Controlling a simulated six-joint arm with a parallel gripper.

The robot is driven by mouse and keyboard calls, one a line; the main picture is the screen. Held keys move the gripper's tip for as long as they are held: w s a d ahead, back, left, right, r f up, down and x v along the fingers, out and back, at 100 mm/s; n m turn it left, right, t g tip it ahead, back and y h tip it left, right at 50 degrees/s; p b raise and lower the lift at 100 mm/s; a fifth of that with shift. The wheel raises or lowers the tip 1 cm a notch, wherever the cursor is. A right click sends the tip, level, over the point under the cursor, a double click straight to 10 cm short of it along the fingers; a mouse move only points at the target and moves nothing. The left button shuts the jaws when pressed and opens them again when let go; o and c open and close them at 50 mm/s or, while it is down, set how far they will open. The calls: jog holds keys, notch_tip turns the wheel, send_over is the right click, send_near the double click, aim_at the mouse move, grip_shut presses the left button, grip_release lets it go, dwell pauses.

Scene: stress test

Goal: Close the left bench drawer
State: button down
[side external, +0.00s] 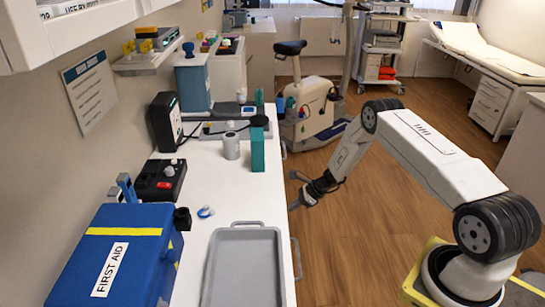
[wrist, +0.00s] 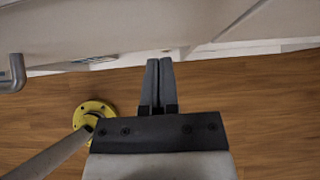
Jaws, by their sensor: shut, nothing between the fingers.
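The white bench (side external: 203,200) runs along the left side of the side view. Its drawer fronts face the floor on the right and show only at a steep angle. One grey bar handle (side external: 296,258) is on the near part of that front. In the wrist view a bar handle (wrist: 16,72) shows at the left edge, beside a pale front. My gripper (side external: 293,190) is beside the bench front, beyond the near handle. In the wrist view my gripper (wrist: 155,64) has its fingers together and empty, pointing at the pale bench front. How far the drawer stands open is unclear.
On the bench stand a first aid box (side external: 120,255), a grey tray (side external: 243,268), a black-and-red device (side external: 160,180), a white cylinder (side external: 231,147) and a teal box (side external: 258,150). An exercise bike (side external: 308,105) stands beyond. The wooden floor beside the bench is clear.

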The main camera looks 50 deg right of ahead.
jog(key=s+d+f+v, duration=0.1)
jog(key=v, duration=1.1)
jog(key=s+a+r+n+g+h, duration=0.1)
jog(key=s+a+r+n+g, duration=0.1)
jog(key=a+r+n, duration=0.45)
jog(key=s+a+r+n+g+h, duration=0.1)
jog(key=s+a+r+n+g, duration=0.15)
jog(key=a+r+n, duration=0.45)
jog(key=s+a+r+n+h, duration=0.4)
jog(key=s+a+r+n, duration=0.2)
jog(key=s+a+n, duration=0.4)
jog(key=n, duration=0.3)
jog(key=shift+s+a+r+t, duration=0.2)
jog(key=shift+s+t, duration=0.15)
jog(key=shift+s, duration=0.05)
